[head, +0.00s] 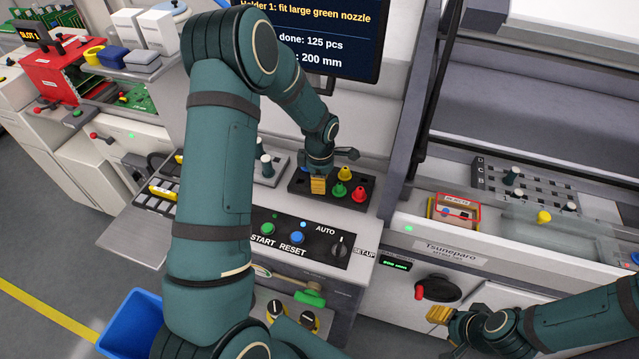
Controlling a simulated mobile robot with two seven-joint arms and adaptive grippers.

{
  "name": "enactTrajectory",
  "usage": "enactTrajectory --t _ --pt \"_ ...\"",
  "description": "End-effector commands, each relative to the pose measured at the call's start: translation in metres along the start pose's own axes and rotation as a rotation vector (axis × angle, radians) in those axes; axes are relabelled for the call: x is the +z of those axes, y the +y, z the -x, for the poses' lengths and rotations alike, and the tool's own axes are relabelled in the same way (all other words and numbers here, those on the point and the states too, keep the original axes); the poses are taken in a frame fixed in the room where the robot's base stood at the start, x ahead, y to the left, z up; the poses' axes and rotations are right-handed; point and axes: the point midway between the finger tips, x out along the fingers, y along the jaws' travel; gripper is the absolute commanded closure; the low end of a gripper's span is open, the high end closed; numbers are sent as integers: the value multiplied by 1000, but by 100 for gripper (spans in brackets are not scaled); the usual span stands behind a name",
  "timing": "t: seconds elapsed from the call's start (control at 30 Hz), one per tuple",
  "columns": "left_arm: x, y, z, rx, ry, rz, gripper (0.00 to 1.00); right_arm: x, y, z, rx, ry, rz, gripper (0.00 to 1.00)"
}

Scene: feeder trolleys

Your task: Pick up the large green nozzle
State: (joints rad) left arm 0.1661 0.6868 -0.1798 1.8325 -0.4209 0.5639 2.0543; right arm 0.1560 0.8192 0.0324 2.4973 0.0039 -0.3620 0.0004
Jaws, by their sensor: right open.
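A bright green nozzle (338,190) stands in a black tray (300,186) on the machine's top, between a yellow nozzle (345,173) and a red nozzle (358,195). I cannot tell its size class. My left gripper (318,185) points down at the tray, just left of the green nozzle. Its yellow fingertips look close together, and whether they hold anything is hidden. My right gripper (438,315) is open and empty at the lower right, in front of the machine, far from the tray.
A panel (300,240) with START and RESET buttons lies in front. A screen (330,40) stands behind, and a grey post (410,130) rises to the right. A blue bin (130,325) is at the lower left.

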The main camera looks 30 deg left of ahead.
Motion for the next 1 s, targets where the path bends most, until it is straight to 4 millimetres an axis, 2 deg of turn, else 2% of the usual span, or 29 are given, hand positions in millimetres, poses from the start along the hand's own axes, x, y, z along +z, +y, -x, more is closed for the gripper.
enactTrajectory --t 0.33,0.47,0.8,1.0 --pt "0 0 0 -1 0 -1 100 0 0 0 0 0 0 53" --pt "0 0 7 1 0 -1 100 0 0 0 0 0 0 53" --pt "1 1 69 4 -1 -2 100 0 0 -1 0 0 0 53" --pt "0 0 94 2 -1 -1 100 0 0 -1 0 0 0 53"
